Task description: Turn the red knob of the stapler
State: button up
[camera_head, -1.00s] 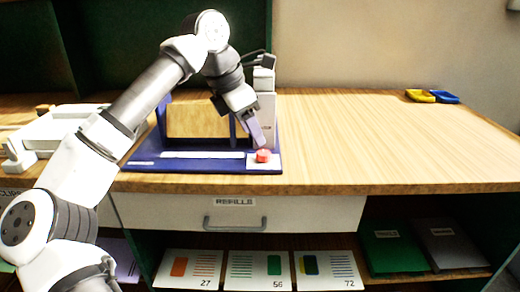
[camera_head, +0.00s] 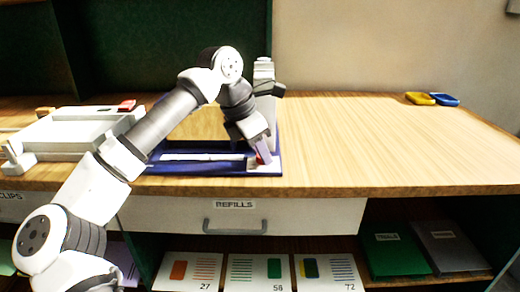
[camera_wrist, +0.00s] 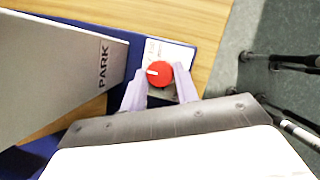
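The red knob (camera_wrist: 158,74) is a round dial with a white pointer mark, on a pale plate (camera_wrist: 176,54) at the front right corner of the stapler's blue base (camera_wrist: 206,30). In the head view the knob (camera_head: 260,159) is partly hidden behind my fingers. My gripper (camera_wrist: 160,76) is open, with one purple finger on each side of the knob. It points down at the knob in the head view (camera_head: 265,155). Whether the fingertips touch the knob is hard to tell. The stapler's grey body (camera_wrist: 60,75), marked PARK, stands left of the fingers in the wrist view.
A white tray-like device (camera_head: 70,140) stands left on the wooden table (camera_head: 380,140). A yellow piece (camera_head: 419,98) and a blue piece (camera_head: 445,99) lie at the back right. The table right of the stapler is clear. A REFILLS drawer (camera_head: 290,214) is below.

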jog(key=shift+c, duration=0.8)
